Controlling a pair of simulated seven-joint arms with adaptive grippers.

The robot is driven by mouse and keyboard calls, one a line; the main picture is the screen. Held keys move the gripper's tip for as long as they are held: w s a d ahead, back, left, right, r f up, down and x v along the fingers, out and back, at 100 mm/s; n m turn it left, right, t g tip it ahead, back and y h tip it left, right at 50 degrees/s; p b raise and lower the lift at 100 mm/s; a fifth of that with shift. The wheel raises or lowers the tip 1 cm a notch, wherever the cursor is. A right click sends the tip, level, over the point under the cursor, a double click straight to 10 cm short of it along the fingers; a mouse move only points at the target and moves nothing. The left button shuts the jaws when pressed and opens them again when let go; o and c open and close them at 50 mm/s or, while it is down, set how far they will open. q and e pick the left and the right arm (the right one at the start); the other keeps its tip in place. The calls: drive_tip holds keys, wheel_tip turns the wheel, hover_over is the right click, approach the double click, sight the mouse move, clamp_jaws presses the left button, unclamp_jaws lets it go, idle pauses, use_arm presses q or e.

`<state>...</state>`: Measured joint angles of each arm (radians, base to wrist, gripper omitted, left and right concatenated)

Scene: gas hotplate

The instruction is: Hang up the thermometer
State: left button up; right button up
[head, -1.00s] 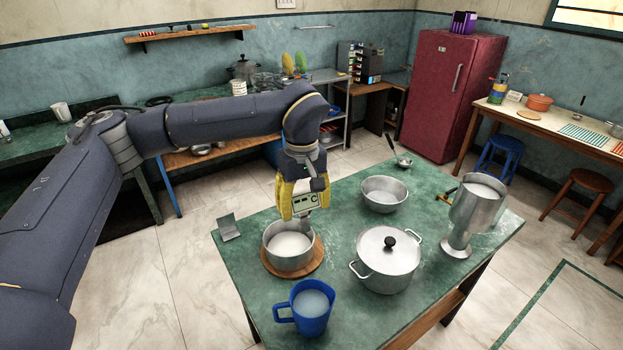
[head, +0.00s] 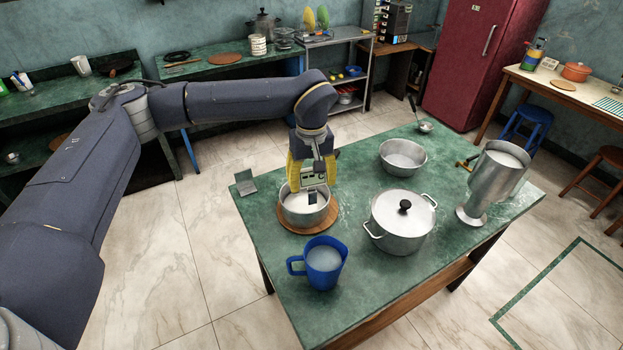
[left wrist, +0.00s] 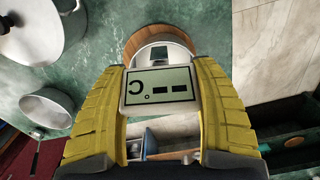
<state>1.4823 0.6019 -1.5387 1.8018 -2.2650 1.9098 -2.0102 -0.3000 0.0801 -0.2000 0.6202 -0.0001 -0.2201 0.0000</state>
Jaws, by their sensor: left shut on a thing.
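My left gripper (head: 313,175) is shut on the thermometer (head: 313,180), a pale device with a grey display, above the open metal pot. In the left wrist view the thermometer (left wrist: 160,90) sits between the yellow fingers, its display showing dashes and a C upside down. The open metal pot (head: 300,215) holds white liquid and stands on a round wooden board (head: 306,230). In the head view the thermometer's lower end overlaps the pot's opening; whether it touches the liquid or rim I cannot tell. A small grey angled stand (head: 246,184) is at the table's left corner.
A blue mug (head: 323,262) stands in front of the pot. A lidded pot (head: 402,222), a metal bowl (head: 402,157), a tall metal vessel (head: 492,182) and a ladle (head: 424,126) are further right on the green table (head: 385,277).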

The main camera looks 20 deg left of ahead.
use_arm(q)
wheel_tip(320, 180, down, 8)
drive_tip(key=shift+r, duration=0.25)
idle(1.0)
drive_tip(key=shift+f, duration=0.65)
idle(1.0)
drive_tip(key=o, duration=1.3)
